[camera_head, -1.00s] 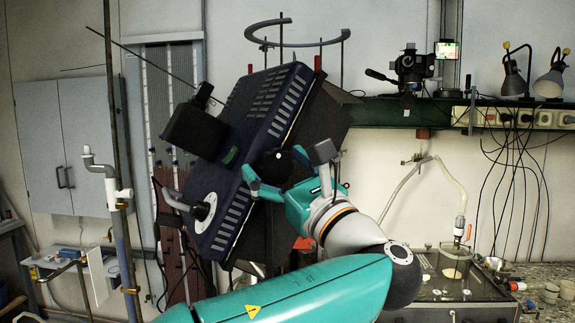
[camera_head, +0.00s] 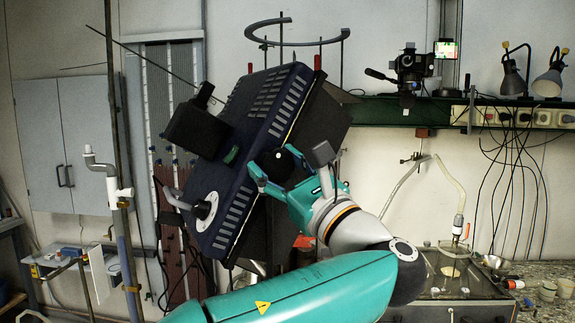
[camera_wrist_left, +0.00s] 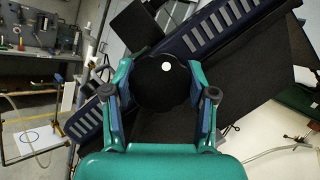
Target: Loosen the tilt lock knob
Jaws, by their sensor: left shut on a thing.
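The tilt lock knob (camera_wrist_left: 160,84) is a round black knob with a white dot on its face. It sits at the side of a dark blue, slotted box (camera_head: 262,115) that is tilted on its stand. My left gripper (camera_wrist_left: 163,92) is shut on the knob, with one finger on either side of it in the wrist view. In the head view my left gripper (camera_head: 275,165) reaches the box from the lower right, and its fingers partly hide the knob. My right gripper is not in view.
A black block (camera_head: 197,129) juts from the box's left side. A metal ring (camera_head: 283,43) stands above the box. A glass tank (camera_head: 455,275) with a hose is at the lower right. A green shelf beam (camera_head: 375,110) carries a camera device and lamps.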

